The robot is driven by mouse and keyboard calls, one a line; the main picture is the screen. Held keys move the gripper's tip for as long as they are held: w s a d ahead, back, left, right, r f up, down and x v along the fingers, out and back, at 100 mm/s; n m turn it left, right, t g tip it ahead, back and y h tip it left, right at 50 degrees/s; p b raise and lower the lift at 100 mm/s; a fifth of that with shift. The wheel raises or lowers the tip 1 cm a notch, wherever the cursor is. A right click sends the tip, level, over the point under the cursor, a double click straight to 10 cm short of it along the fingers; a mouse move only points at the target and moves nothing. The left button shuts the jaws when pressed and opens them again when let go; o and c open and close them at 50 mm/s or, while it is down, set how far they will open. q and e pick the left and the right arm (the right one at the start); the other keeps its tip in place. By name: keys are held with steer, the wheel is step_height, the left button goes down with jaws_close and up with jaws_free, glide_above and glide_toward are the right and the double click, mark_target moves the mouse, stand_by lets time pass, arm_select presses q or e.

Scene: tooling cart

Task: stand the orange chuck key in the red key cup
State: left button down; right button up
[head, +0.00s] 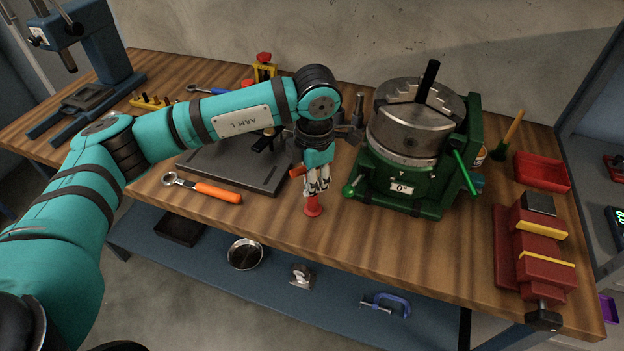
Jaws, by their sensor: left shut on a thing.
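My left gripper (318,190) points down above the front middle of the wooden bench. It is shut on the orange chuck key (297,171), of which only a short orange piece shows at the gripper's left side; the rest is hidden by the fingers. The red key cup (312,208) stands on the bench directly under the fingertips. I cannot tell whether the key's lower end is inside the cup or just above it. My right gripper is not in view.
A green rotary table with a steel chuck (410,128) stands close to the right. A dark plate (235,170) and an orange-handled wrench (205,190) lie to the left. A red vise (535,250) and red tray (541,173) are at the right. Bench front edge is near.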

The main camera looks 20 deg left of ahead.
arm_select(q)
steer(key=c, duration=1.3)
jaws_free()
steer(key=shift+w, duration=0.1)
steer(key=shift+c, duration=0.2)
steer(key=o, duration=0.4)
steer(key=shift+d, duration=0.1)
steer(key=shift+r, duration=0.15)
